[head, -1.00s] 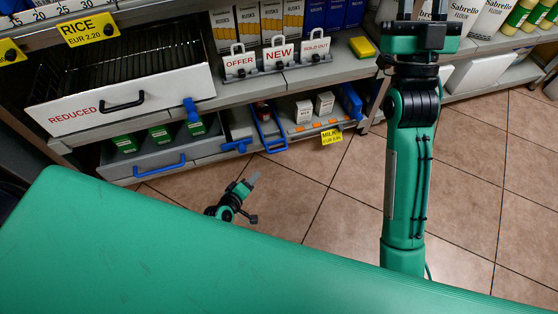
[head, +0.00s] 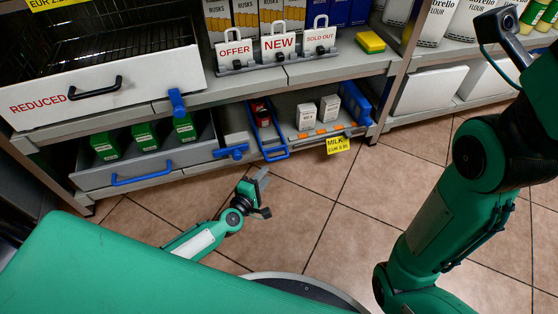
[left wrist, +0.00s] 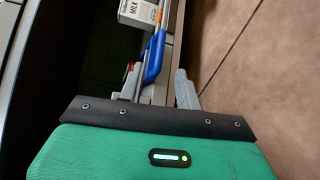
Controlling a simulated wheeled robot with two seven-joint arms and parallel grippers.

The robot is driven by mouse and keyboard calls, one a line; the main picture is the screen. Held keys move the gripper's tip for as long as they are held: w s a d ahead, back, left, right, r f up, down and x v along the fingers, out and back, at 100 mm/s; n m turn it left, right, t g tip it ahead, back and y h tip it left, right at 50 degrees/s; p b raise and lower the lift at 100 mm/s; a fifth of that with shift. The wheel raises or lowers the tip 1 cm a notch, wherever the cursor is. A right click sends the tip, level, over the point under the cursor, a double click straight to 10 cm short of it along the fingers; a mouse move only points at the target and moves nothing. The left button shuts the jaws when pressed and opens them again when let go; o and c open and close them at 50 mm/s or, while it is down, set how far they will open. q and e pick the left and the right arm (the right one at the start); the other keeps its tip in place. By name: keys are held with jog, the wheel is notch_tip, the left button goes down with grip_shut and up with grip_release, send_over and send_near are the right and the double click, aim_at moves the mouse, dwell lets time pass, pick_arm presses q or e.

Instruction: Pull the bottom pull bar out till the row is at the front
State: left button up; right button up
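A blue looped pull bar (head: 273,152) sticks out from the bottom shelf, with a red item (head: 262,114) behind it. To its right are two white milk cartons (head: 329,107) on a tray with orange strips. In the left wrist view the blue bar (left wrist: 153,62) lies ahead of the fingers. My left gripper (head: 264,182) is low in front of the shelf, below the bar and apart from it. Its grey fingers (left wrist: 158,92) stand apart with nothing held. My right arm is at the right, and its fingers do not show.
A REDUCED drawer (head: 110,90) with a black handle is at the upper left. Below it is a grey drawer (head: 150,166) with green packs and a blue handle. A yellow MILK label (head: 338,145) hangs on the shelf edge. The tiled floor (head: 345,210) is clear.

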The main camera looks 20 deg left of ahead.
aim_at(279, 157)
pick_arm(q)
jog(key=b+x, duration=0.3)
jog(key=x, duration=0.7)
jog(key=shift+f, duration=0.1)
jog(key=shift+w, duration=0.4)
grip_shut()
